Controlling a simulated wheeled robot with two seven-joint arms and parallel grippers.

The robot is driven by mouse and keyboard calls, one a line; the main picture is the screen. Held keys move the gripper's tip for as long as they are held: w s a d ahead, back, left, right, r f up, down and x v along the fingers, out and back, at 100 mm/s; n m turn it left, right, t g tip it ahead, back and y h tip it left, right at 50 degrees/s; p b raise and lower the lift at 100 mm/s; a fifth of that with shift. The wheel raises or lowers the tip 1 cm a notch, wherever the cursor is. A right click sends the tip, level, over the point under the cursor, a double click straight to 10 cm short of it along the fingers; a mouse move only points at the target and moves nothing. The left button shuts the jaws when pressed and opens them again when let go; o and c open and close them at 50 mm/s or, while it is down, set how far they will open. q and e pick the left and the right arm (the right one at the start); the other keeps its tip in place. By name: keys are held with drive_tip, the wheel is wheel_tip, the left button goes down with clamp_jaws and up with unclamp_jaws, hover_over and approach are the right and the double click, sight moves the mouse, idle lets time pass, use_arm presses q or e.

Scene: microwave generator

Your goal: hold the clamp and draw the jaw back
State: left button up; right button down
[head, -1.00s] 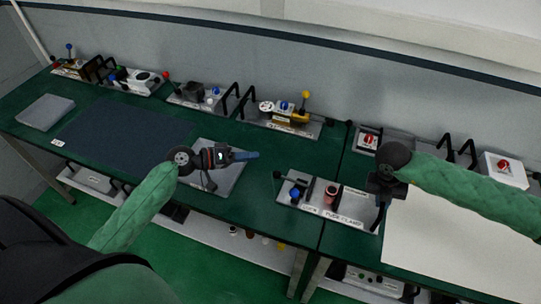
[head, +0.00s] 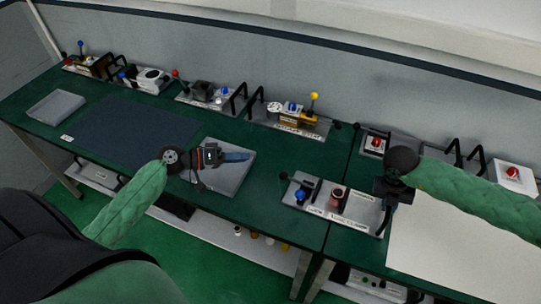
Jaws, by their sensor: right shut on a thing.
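The puck clamp (head: 328,214) is a pale plate with a label along its front edge, near the table's front. It carries a blue knob (head: 300,196), a reddish round piece (head: 337,193) and a black-tipped lever (head: 284,176). Which part is the jaw is too small to tell. My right gripper (head: 384,205) is shut on a black handle at the plate's right end; its fingertips are partly hidden. My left gripper (head: 236,157) is left of the clamp, over a grey plate, apart from the clamp. Whether its blue-tipped fingers are open does not show clearly.
Several fixtures with knobs and black handles line the wall, among them a yellow-topped one (head: 297,118) and red-button ones (head: 375,144). A dark mat (head: 125,133) and grey tray (head: 57,106) lie left. A white sheet (head: 440,245) lies right. Green table between is clear.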

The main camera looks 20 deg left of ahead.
idle(0.3)
drive_tip(key=c, duration=1.3)
unclamp_jaws()
drive_tip(key=r, duration=0.4)
drive_tip(key=a+r, duration=0.1)
drive_tip(key=r, duration=0.3)
drive_tip(key=a+r, duration=0.1)
drive_tip(key=r, duration=0.2)
drive_tip(key=shift+a+r, duration=0.2)
drive_tip(key=shift+r, duration=0.2)
